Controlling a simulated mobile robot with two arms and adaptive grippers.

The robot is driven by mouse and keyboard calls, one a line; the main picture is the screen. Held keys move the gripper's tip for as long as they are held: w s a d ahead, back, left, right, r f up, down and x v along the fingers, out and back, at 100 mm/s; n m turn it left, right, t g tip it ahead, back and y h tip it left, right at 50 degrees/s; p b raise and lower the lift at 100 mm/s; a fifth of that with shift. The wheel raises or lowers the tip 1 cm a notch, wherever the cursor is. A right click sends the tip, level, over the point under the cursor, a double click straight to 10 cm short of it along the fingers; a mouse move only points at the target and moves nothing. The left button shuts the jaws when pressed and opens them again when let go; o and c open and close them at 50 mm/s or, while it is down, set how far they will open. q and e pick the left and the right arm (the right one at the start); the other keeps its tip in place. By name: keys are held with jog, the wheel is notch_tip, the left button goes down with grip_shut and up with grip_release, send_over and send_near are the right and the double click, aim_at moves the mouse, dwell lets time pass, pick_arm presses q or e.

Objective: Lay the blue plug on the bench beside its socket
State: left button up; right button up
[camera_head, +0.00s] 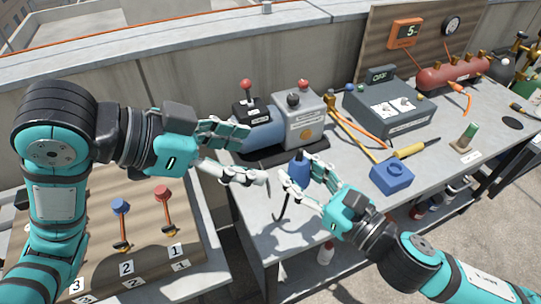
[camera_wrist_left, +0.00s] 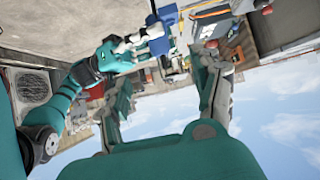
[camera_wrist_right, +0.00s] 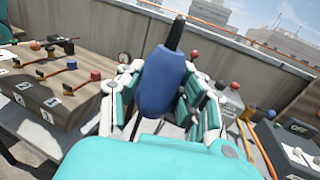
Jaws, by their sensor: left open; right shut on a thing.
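The blue plug (camera_head: 300,171) is held between the fingers of my right gripper (camera_head: 298,168), above the near edge of the bench (camera_head: 341,231). A short dark cord (camera_head: 283,211) hangs below it. In the right wrist view the plug (camera_wrist_right: 163,84) fills the space between the fingers, its black end pointing away. The blue socket (camera_head: 391,177) sits on the bench to the right of the plug, behind my right wrist. My left gripper (camera_head: 256,158) is open and empty, left of the plug and close to the grey machine.
A grey machine (camera_head: 300,115) with red knobs stands behind the grippers. A yellow-handled tool (camera_head: 412,149) lies behind the socket. A blue-grey meter box (camera_head: 390,108) stands further back. A panel of numbered levers (camera_head: 140,235) is at the left.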

aim_at(297, 165)
pick_arm(q)
jog(key=x, duration=1)
jog(key=shift+d+f, duration=0.25)
jog(key=c, duration=1.1)
jog(key=shift+c, duration=0.9)
pick_arm(e)
jog(key=o, duration=1.2)
jog(key=shift+o, duration=0.2)
